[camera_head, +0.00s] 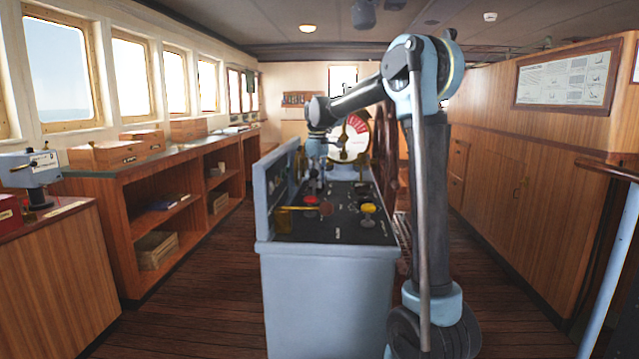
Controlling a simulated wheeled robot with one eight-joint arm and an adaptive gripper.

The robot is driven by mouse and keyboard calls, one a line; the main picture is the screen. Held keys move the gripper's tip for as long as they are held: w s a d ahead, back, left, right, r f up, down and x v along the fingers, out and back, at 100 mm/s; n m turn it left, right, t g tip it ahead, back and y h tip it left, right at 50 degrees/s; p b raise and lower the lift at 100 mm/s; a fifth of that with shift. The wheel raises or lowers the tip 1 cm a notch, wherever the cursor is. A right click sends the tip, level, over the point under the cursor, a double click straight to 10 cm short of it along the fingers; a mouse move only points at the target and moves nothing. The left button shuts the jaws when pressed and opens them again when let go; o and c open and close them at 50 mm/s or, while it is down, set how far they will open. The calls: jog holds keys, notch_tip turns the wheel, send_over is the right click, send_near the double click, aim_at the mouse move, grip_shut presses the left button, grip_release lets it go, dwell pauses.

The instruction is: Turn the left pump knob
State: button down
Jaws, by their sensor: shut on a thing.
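The blue-grey control console (327,283) stands in the middle, with a dark panel on top. My gripper (316,186) points down at the left part of this panel, behind the red-topped lever. It is shut on a small knob there, the left pump knob as far as I can tell. The fingers hide most of that knob, so its turn angle cannot be read. The gripper is small and far in this view.
A red-topped lever (326,208), a yellow knob (368,208) and a brass handle (290,209) stand on the panel near the gripper. A raised panel (272,185) borders the console's left. A round red-and-white dial (350,138) stands behind. Wooden floor is clear on the left.

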jog(key=shift+w+m, duration=0.1)
jog(key=shift+m, duration=0.4)
jog(key=c, duration=1.7)
grip_release()
jog(key=shift+o, duration=0.2)
notch_tip(320, 180, up, 12)
jog(key=shift+f, duration=0.1)
